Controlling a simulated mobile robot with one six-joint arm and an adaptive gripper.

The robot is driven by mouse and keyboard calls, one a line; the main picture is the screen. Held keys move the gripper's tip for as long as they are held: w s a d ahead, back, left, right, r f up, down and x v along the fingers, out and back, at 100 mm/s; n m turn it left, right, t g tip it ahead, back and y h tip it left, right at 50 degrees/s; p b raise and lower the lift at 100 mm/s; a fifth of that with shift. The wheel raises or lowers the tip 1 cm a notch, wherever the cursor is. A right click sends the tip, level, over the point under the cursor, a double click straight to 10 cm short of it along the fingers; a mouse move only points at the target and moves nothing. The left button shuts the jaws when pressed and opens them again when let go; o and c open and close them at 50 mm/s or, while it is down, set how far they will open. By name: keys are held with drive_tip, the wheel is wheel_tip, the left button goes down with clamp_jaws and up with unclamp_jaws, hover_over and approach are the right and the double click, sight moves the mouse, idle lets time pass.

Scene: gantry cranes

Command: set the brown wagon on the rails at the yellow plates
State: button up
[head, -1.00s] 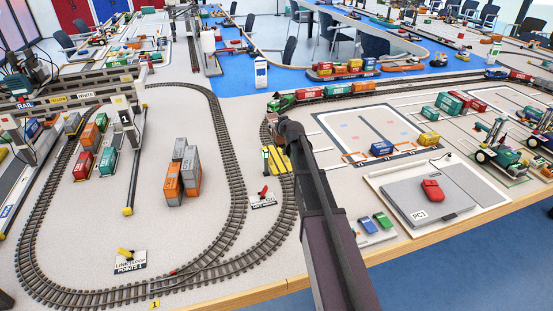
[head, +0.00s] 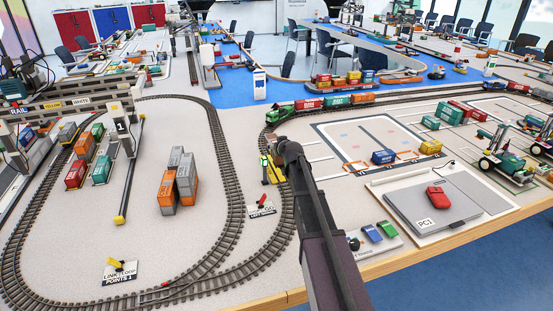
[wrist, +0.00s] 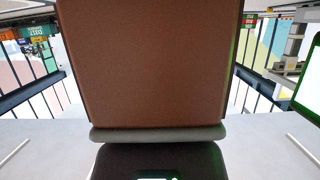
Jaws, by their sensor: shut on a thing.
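The brown wagon (wrist: 150,65) fills the upper middle of the wrist view, close to the camera. A grey pad and a dark finger part show below it. My gripper (head: 285,150) is shut on the wagon, low over the rails near the yellow plates. The yellow plates (head: 267,170) lie at the curved track (head: 286,215), just left of my gripper and partly hidden by it. In the head view my gripper and arm hide most of the wagon, so I cannot tell whether its wheels touch the rails.
A green locomotive (head: 279,115) with several wagons stands on the track just beyond my gripper. A lever sign (head: 261,209) stands left of the track. Stacked containers (head: 178,180) stand inside the loop.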

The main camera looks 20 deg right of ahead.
drive_tip(key=shift+f, duration=0.2)
idle(0.3)
drive_tip(key=shift+f+b, duration=1.85)
drive_tip(key=shift+b, duration=0.05)
drive_tip(key=shift+f, duration=0.1)
drive_tip(key=o, duration=1.2)
drive_tip(key=shift+r, duration=0.25)
drive_tip(key=p+v, duration=0.4)
drive_tip(key=v, duration=0.8)
drive_tip(key=shift+p, duration=0.3)
